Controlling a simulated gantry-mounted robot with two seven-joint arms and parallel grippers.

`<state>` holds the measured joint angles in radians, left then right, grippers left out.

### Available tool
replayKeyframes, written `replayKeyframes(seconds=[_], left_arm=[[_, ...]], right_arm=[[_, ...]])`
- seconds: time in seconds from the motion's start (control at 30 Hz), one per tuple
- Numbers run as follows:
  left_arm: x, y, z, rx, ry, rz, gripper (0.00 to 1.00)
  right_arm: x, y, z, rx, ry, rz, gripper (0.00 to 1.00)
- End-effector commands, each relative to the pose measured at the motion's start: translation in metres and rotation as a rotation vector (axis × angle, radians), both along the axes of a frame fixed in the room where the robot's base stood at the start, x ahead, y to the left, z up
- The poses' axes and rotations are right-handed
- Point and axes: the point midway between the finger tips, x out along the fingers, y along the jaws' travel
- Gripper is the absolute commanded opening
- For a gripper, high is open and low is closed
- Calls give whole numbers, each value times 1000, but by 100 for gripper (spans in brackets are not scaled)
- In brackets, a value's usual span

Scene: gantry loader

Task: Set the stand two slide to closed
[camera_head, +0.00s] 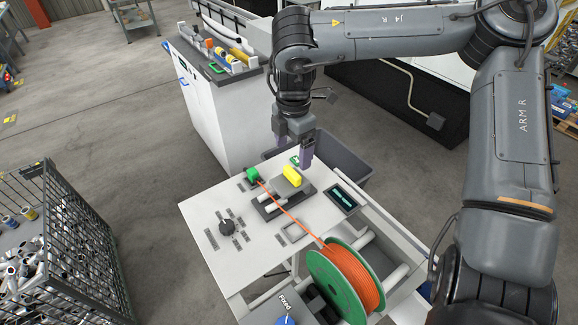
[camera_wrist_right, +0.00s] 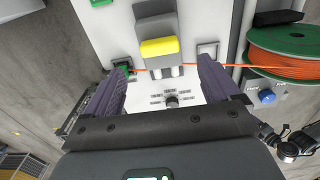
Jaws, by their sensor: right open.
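The stand's white top (camera_head: 190,209) carries a slide, a grey block on two light rails (camera_head: 270,208) with a yellow handle (camera_head: 293,176). In the right wrist view the yellow handle (camera_wrist_right: 160,47) is at the block's near end, and bare rails show below it. An orange cable (camera_head: 285,208) runs from a green clamp (camera_head: 253,174) across the slide to the reel. My right gripper (camera_head: 296,150) is open above the slide. In its wrist view the handle is between and beyond the open fingers (camera_wrist_right: 165,70), not visibly touched. My left gripper is out of view.
A green reel with orange cable (camera_head: 355,276) stands at the stand's front. A black knob (camera_head: 227,227) and a small display (camera_head: 343,197) are on the top. A grey bin (camera_head: 345,163) is behind, a wire cage (camera_head: 75,240) at left, a white cabinet (camera_head: 205,105) at the back.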

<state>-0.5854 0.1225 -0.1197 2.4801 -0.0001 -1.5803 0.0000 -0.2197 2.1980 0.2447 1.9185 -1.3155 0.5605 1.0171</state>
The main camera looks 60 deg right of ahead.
Motion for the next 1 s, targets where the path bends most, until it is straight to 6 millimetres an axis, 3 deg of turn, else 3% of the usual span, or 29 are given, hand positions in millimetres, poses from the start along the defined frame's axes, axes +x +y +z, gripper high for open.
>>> replayKeyframes(seconds=[0.3, 0.5, 0.9, 1.0], left_arm=[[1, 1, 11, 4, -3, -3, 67], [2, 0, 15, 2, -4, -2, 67], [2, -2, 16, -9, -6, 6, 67], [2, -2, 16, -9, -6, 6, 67]], right_arm=[[-1, 0, -50, 3, 3, 0, 89], [-1, 0, -69, 1, 3, 0, 89], [0, 0, -76, 0, 0, 0, 89], [0, 0, -76, 0, 0, 0, 77]])
